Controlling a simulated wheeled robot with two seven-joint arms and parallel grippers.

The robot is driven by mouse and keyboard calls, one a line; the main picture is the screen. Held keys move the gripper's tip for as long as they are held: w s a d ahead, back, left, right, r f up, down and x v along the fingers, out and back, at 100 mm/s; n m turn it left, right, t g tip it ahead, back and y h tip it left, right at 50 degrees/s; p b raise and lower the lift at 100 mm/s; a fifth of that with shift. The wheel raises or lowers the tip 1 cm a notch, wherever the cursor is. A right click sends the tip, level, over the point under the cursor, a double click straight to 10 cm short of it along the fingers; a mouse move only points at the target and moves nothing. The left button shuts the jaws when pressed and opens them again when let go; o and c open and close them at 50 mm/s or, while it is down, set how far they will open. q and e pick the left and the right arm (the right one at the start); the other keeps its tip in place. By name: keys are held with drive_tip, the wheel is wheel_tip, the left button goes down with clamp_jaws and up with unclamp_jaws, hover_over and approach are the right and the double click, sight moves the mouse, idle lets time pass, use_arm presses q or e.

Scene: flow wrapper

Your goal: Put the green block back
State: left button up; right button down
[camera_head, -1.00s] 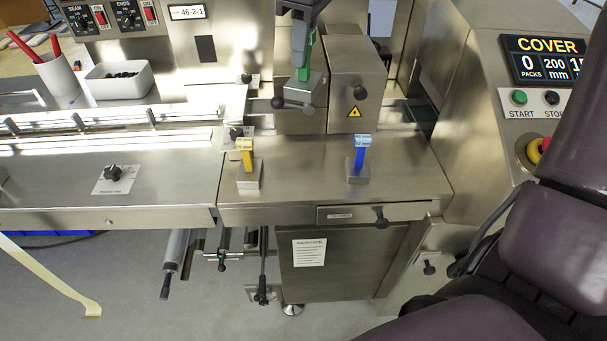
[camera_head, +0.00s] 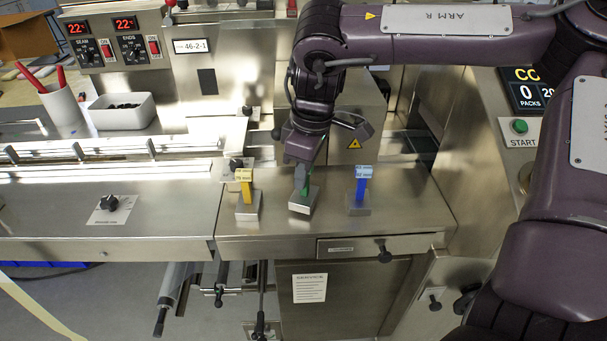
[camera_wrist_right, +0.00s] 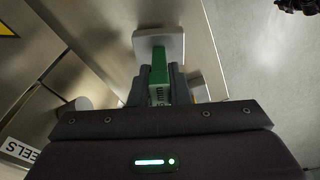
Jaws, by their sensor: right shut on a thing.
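The green block (camera_head: 308,190), a green upright on a square steel base (camera_head: 304,204), is between my right gripper's fingers. My right gripper (camera_head: 303,178) is shut on the green part and points down over the steel deck (camera_head: 410,206). In the right wrist view the green block (camera_wrist_right: 159,68) is between the fingers (camera_wrist_right: 160,88), with its base beyond the fingertips. The base looks turned and slightly tilted; I cannot tell whether it touches the deck. My left gripper is not in view.
A yellow block (camera_head: 245,183) stands left of the green block and a blue block (camera_head: 361,188) stands to its right, both on steel bases. A drawer (camera_head: 350,246) is below the deck's front edge. A steel housing (camera_head: 358,115) stands behind.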

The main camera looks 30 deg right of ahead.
drive_tip(key=shift+f, duration=0.45)
drive_tip(key=shift+f, duration=0.15)
drive_tip(key=c, duration=1.4)
unclamp_jaws()
drive_tip(key=shift+o, duration=0.2)
